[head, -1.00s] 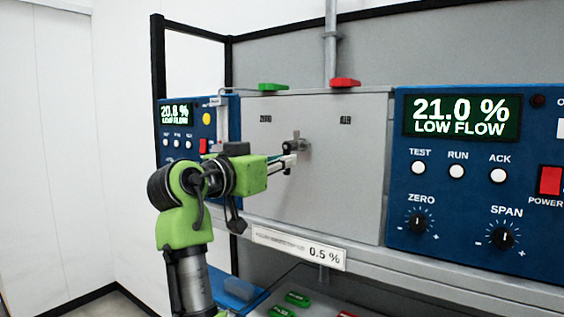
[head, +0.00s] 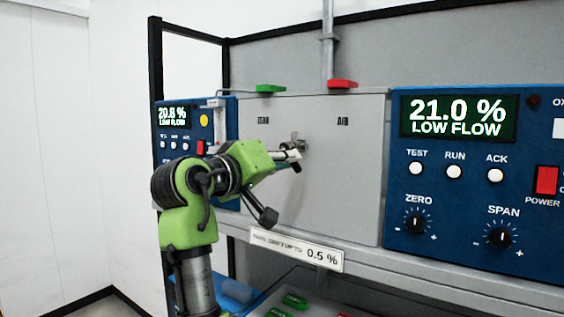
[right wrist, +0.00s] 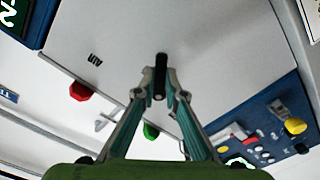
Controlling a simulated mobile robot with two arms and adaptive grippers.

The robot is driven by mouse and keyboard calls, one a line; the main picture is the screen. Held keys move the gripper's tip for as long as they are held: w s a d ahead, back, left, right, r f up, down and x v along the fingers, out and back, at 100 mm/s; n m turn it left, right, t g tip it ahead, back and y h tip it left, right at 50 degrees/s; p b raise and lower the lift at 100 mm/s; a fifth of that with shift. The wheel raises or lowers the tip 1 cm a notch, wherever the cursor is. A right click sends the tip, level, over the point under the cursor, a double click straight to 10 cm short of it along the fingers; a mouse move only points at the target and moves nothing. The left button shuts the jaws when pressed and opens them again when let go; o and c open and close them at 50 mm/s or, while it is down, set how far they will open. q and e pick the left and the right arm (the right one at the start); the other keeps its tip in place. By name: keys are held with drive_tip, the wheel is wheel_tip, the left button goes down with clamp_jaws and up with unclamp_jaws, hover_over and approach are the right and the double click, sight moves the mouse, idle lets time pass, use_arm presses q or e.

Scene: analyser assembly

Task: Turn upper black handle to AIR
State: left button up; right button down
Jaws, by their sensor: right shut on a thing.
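The upper black handle sits on a metal valve stem on the grey panel (head: 350,190), between the "ZERO" label (head: 263,121) and the AIR label (head: 342,122). My right gripper (head: 290,156) is at the valve with its fingers around the handle, and hides most of it in the head view. A dark end (head: 297,168) shows just below the fingers. In the right wrist view, the black handle (right wrist: 160,72) stands between the fingertips of my right gripper (right wrist: 160,90), which close on it from both sides. My left gripper is not in view.
A green block (head: 270,88) and a red block (head: 342,84) sit on the panel's top edge. A blue analyser (head: 450,195) stands on the right, another (head: 180,122) behind my arm. A shelf edge with a label (head: 295,249) runs below.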

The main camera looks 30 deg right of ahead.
drive_tip(key=n, duration=0.2)
drive_tip(key=r+n, duration=0.1)
drive_tip(key=s+n, duration=0.1)
drive_tip(key=n, duration=0.1)
drive_tip(key=shift+d+r+n, duration=0.2)
drive_tip(key=shift+d+n, duration=0.05)
drive_tip(key=shift+n, duration=0.05)
drive_tip(key=shift+r+n, duration=0.3)
drive_tip(key=shift+n, duration=0.85)
drive_tip(key=shift+r+n, duration=0.3)
drive_tip(key=shift+n, duration=0.85)
drive_tip(key=shift+r, duration=0.1)
drive_tip(key=c, duration=2.1)
unclamp_jaws()
drive_tip(key=shift+d, duration=0.1)
drive_tip(key=shift+d+f, duration=0.25)
drive_tip(key=shift+d, duration=0.05)
drive_tip(key=shift+a, duration=0.15)
drive_tip(key=v, duration=0.7)
drive_tip(key=shift+a, duration=0.15)
